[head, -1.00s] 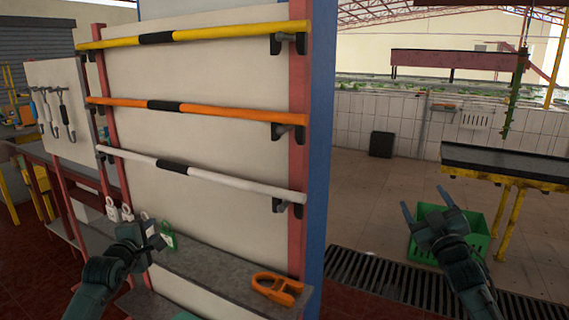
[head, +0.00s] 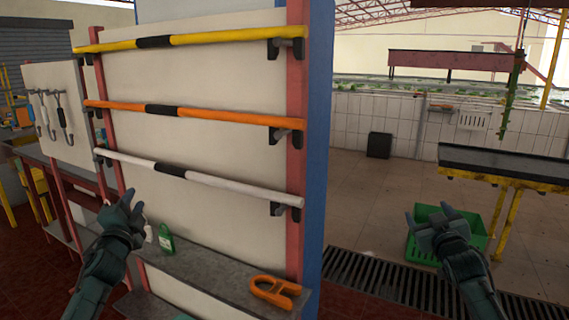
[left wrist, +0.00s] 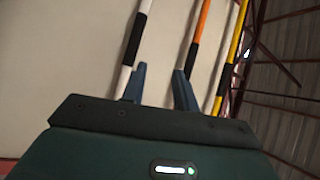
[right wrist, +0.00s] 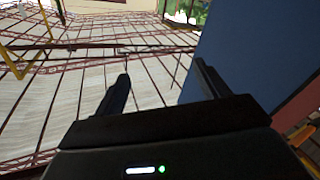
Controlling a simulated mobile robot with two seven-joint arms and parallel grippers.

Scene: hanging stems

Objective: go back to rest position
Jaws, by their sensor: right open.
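My left gripper (head: 134,200) is raised in front of the rack board, just below the left part of the white pole (head: 220,183). In the left wrist view its two fingers (left wrist: 160,80) stand apart with nothing held between them. My right gripper (head: 430,222) is held over the floor at the right, in front of the green crate (head: 479,243) as the head sees it. In the right wrist view its fingers (right wrist: 162,82) are wide apart and empty.
The board also carries an orange pole (head: 220,115) and a yellow pole (head: 220,35). The grey shelf (head: 215,274) below holds an orange handle-shaped item (head: 272,291), a green tag-like item (head: 166,240) and white ones. A blue post (head: 318,140) stands between my arms.

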